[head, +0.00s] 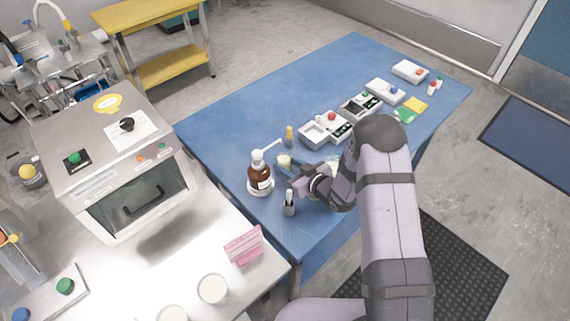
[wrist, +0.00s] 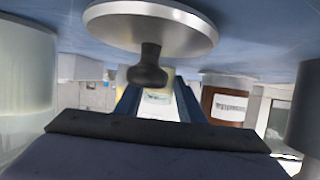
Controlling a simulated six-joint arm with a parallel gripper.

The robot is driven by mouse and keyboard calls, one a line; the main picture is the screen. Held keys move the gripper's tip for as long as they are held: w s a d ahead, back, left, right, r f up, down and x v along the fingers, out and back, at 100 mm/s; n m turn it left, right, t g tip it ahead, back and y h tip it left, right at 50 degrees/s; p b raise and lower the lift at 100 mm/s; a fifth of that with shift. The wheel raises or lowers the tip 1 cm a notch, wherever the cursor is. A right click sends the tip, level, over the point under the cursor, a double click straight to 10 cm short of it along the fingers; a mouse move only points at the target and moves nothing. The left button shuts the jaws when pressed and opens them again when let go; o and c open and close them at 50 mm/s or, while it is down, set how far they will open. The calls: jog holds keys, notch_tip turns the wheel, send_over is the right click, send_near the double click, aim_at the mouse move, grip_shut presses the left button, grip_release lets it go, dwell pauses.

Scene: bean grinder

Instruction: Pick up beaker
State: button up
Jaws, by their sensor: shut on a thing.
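The beaker (head: 284,160) is a small clear vessel with pale yellowish contents, upright over the blue table (head: 250,115). In the head view it is just beyond the tips of my gripper (head: 291,171). In the wrist view the beaker (wrist: 157,92) shows between the two fingers of my gripper (wrist: 157,100), which are shut on it. Its far side is hidden. Whether its base touches the table, I cannot tell.
A brown bottle (head: 259,176) with a white pump stands left of my gripper. A dark-and-white holder (head: 289,204) stands in front. A round disc with a black knob (wrist: 150,68) is close in the wrist view. Balances (head: 325,129) stand behind; the table's far left is clear.

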aim_at(280, 154)
jog(key=shift+r, duration=0.3)
jog(key=shift+r+p, duration=1.25)
jog(key=shift+r, duration=0.25)
jog(key=s+d+p, duration=0.2)
jog(key=s+d, duration=1.8)
jog(key=s, duration=0.4)
jog(key=shift+s, duration=0.3)
jog(key=shift+s, duration=0.1)
jog(key=shift+d+f, duration=0.1)
dwell(0.3)
